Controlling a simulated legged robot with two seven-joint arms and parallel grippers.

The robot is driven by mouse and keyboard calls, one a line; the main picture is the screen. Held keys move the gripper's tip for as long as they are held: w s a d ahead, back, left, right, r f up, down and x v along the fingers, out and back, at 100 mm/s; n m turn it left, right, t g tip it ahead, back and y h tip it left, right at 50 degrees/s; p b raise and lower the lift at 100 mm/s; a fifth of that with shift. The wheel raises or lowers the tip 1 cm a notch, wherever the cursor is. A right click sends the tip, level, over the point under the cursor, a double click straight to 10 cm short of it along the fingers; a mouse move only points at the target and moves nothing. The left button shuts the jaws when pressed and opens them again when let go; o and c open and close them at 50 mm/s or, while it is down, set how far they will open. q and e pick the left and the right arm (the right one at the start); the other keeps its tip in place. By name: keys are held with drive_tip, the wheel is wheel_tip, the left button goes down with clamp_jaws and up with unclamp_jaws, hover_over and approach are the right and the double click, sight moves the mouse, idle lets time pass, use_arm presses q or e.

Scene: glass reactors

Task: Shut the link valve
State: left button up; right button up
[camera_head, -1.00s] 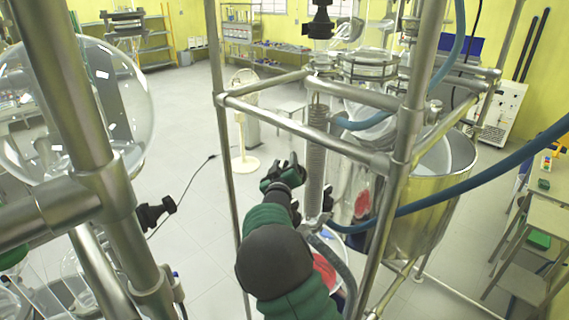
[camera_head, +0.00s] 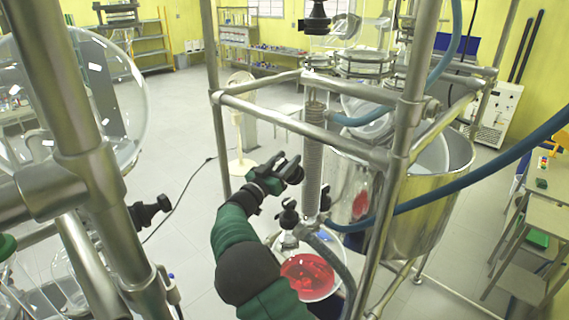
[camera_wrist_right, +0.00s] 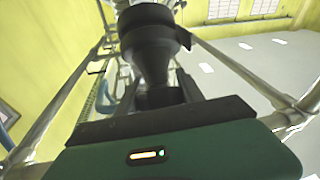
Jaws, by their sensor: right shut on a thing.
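My right gripper (camera_head: 284,170), on a green and black arm, is raised beside the coiled glass column (camera_head: 313,155) in the head view. In the right wrist view my right gripper (camera_wrist_right: 162,100) is shut on a black tapered knob (camera_wrist_right: 150,45) standing out beyond the jaws. The head view does not show this hold clearly. A black valve knob (camera_head: 288,215) sits below the gripper at the column's foot, apart from it. Another black valve knob (camera_head: 150,210) is at left on the near frame. I cannot tell which is the link valve. My left gripper is not in view.
Steel frame bars (camera_head: 290,122) surround the column. A blue hose (camera_head: 470,180) crosses at right before a steel vessel (camera_head: 430,220). A flask of red liquid (camera_head: 308,275) stands below. A large glass globe (camera_head: 120,100) is at left. Floor (camera_head: 185,165) shows free behind.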

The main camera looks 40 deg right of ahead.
drive_tip(key=m+g, duration=0.1)
drive_tip(key=m, duration=0.1)
drive_tip(key=m+g, duration=0.2)
drive_tip(key=shift+s+f+g+h, duration=0.2)
drive_tip(key=shift+g+h, duration=0.1)
drive_tip(key=shift+s+r+m+g, duration=0.1)
drive_tip(key=shift+s+m+g, duration=0.05)
drive_tip(key=shift+m+g, duration=0.65)
drive_tip(key=shift+s+m+g, duration=0.1)
drive_tip(key=shift+m+g, duration=0.6)
drive_tip(key=shift+m, duration=0.2)
drive_tip(key=o, duration=1.4)
drive_tip(key=shift+w, duration=0.1)
